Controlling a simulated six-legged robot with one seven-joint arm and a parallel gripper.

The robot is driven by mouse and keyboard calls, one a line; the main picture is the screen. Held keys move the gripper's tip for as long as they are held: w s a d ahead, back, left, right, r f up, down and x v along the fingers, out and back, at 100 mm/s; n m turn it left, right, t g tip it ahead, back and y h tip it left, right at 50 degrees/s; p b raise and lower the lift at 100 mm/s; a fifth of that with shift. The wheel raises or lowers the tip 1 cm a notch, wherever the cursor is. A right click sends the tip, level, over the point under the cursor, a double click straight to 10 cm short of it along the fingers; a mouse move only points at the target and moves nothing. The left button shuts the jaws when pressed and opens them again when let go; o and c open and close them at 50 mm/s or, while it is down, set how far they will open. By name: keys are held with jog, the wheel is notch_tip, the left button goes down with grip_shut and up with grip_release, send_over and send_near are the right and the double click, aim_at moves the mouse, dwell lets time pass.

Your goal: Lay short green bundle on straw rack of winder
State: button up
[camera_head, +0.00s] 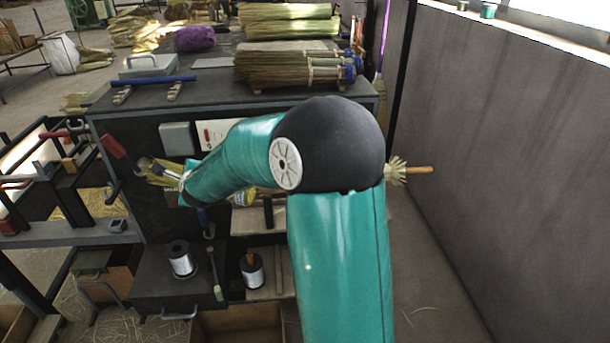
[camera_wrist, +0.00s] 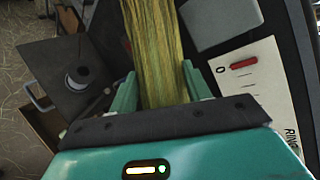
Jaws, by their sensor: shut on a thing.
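In the wrist view my gripper (camera_wrist: 160,78) has its two teal fingers on either side of a yellow-green straw bundle (camera_wrist: 158,45), shut on it. The bundle runs up out of the top of that view, so its far end is hidden. In the head view my teal arm reaches left across the front of the dark bench, and my gripper cannot be made out clearly. Some straw (camera_head: 160,178) shows just left of the arm's end. I cannot tell which fixture is the straw rack of the winder; a dark frame with red handles (camera_head: 62,178) stands at the left.
The bench top (camera_head: 205,98) carries straw bundles (camera_head: 290,65), a purple bundle (camera_head: 195,38) and a grey box (camera_head: 150,65). Wire spools (camera_head: 180,262) stand on a lower shelf. A white panel marked RING (camera_wrist: 265,90) lies right of the bundle. A grey wall (camera_head: 500,150) bounds the right.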

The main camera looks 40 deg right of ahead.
jog(key=shift+s+d+r+n+y, duration=1.3)
jog(key=shift+d+r, duration=1.9)
jog(key=shift+d, duration=2.15)
jog(key=s+d+f+n+t, duration=0.1)
jog(key=s+d+n, duration=0.1)
jog(key=s+d, duration=0.55)
jog(key=s+d+f+n+y, duration=0.1)
jog(key=s+d+f, duration=0.1)
jog(key=s, duration=0.4)
jog(key=s+d+f+n+y, duration=0.1)
jog(key=s+d+f, duration=0.1)
jog(key=s, duration=0.3)
jog(key=shift+t, duration=0.4)
jog(key=shift+s+d+f, duration=0.1)
jog(key=shift+d+f, duration=0.05)
jog(key=shift+f, duration=4.55)
jog(key=o, duration=1.1)
jog(key=shift+c, duration=0.2)
